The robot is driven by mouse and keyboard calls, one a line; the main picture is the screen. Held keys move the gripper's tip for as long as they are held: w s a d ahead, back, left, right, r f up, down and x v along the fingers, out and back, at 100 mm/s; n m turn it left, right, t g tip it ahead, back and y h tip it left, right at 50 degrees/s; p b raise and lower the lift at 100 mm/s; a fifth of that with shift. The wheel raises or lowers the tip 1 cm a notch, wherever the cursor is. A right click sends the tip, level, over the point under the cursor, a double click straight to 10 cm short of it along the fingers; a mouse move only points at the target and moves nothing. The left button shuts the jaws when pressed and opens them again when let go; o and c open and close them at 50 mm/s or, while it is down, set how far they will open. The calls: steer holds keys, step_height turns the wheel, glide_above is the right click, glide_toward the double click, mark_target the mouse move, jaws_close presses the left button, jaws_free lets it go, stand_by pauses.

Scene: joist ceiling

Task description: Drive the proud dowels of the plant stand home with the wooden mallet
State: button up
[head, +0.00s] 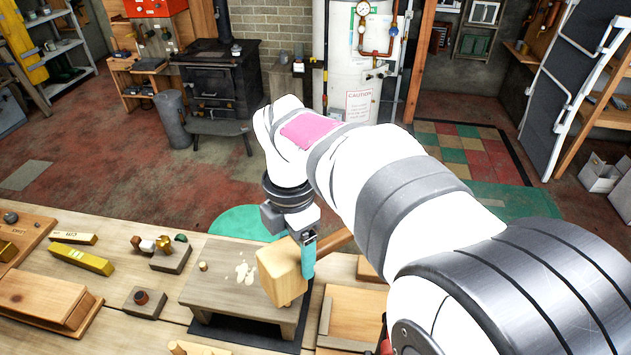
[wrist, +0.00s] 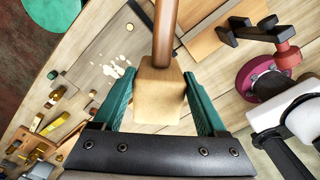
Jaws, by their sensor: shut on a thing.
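The wooden mallet has a pale block head (head: 281,277) and a brown handle (head: 336,240) slanting up to the right, partly behind my arm. My gripper (head: 308,258) is shut on the mallet, with its teal fingers beside the head. In the wrist view the head (wrist: 160,95) sits between the fingers and the handle (wrist: 165,35) points to the top. The plant stand (head: 215,288) is a low grey-brown wooden piece on the bench; the mallet head is over its right part. One short dowel (head: 203,266) stands up near its left side. Other dowels may be hidden by the mallet.
Pale splotches (head: 245,272) mark the stand's top. A dark mat (head: 250,336) lies under it. To the left are a block with a brown knob (head: 143,300), yellow bars (head: 80,260) and a wooden box (head: 45,300). A wooden tray (head: 350,318) lies to the right.

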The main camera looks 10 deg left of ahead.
stand_by(0.3)
steer(key=w+a+r+m, duration=0.1)
steer(key=a+m, duration=0.4)
steer(key=a, duration=0.4)
steer(key=w+a+r+m, duration=0.15)
steer(key=a+m, duration=0.25)
steer(key=a, duration=0.5)
steer(key=shift+w+a+f, duration=0.1)
steer(key=shift+f, duration=1.2)
steer(key=shift+a+f, duration=0.1)
steer(key=shift+f, duration=1.2)
steer(key=shift+f, duration=1.95)
jaws_close()
